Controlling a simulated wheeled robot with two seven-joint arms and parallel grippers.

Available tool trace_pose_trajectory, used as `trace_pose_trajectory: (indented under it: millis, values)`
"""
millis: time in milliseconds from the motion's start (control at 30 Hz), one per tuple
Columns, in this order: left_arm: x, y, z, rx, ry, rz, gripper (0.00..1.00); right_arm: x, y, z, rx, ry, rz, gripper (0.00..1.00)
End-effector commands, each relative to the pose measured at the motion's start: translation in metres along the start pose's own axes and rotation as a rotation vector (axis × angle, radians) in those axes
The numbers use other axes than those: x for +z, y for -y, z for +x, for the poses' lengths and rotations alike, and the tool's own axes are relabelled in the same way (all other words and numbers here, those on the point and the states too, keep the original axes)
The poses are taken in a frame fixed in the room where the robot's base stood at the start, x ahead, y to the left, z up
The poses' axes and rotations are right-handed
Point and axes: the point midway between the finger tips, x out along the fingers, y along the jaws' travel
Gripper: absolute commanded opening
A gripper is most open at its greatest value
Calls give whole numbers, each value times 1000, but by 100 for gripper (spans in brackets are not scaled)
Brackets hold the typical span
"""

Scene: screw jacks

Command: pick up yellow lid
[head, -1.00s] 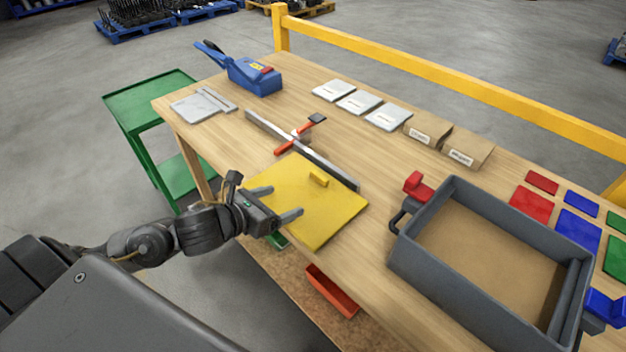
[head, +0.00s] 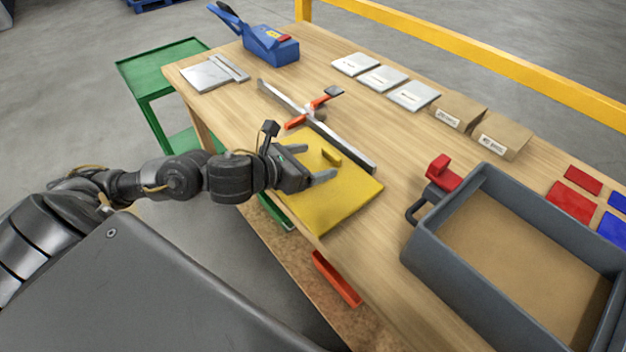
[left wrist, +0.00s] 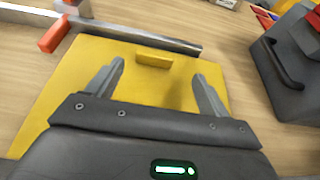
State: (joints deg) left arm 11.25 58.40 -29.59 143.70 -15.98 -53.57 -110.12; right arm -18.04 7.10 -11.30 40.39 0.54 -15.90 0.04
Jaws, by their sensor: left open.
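The yellow lid (head: 338,195) is a flat square plate with a small raised yellow handle (head: 331,156) near its far side. It lies on the wooden table against a metal bar. My left gripper (head: 316,162) is open and empty above the lid, its fingers pointing at the handle. In the left wrist view the lid (left wrist: 130,75) fills the middle, and the handle (left wrist: 153,58) sits ahead of and between the two open fingertips. The gripper hides the lid's near left part. My right gripper is not in view.
A metal bar (head: 345,148) with a red-handled clamp (head: 312,108) lies behind the lid. A grey bin (head: 425,245) with a red clamp (head: 443,172) stands to the right. A blue tool (head: 270,45), white packets (head: 382,78) and cardboard boxes (head: 458,110) are farther back.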

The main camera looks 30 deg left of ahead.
Motion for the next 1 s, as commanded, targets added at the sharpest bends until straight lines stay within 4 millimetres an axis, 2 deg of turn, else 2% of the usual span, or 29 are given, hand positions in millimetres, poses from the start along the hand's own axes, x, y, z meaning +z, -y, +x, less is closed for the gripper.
trace_pose_trajectory:
  millis: [33,200,600,733,833,1000]
  values:
    - [-3,0,6,0,5,5,80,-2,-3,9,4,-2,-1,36]
    - [-2,-2,13,5,3,5,80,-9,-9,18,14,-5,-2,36]
    - [0,-4,18,13,0,2,80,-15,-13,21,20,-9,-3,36]
    - [2,-6,34,13,3,0,80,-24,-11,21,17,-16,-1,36]
    - [4,-7,49,12,-1,-3,80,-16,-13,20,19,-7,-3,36]
    - [3,-8,66,13,0,0,80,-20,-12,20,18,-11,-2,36]
